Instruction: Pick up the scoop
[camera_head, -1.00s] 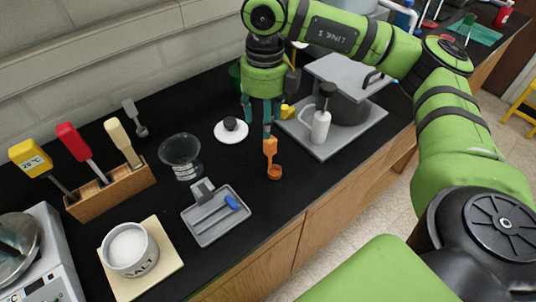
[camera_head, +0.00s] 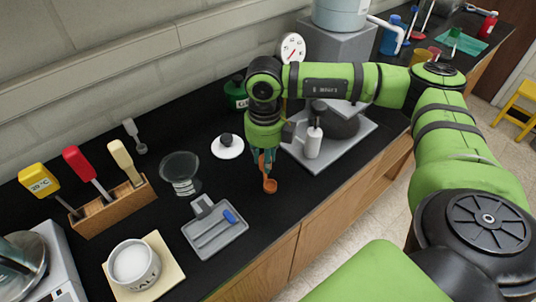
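The orange scoop (camera_head: 269,186) stands on the black bench top near its front edge, its small round bowl low and its handle rising above it. My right gripper (camera_head: 264,164) points down over it, with its teal fingers at the scoop's handle. The fingers hide most of the handle. I cannot tell whether they are closed on it or only around it. The bowl shows below the fingertips, and I see no clear lift off the bench. My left gripper is not in view.
A grey tray (camera_head: 190,231) with a blue-ended tool lies to the left. A glass dish (camera_head: 180,167), a white-based black knob (camera_head: 228,146) and a salt pot (camera_head: 134,264) stand nearby. A grey platform (camera_head: 358,138) with a pump bottle (camera_head: 313,142) is close on the right.

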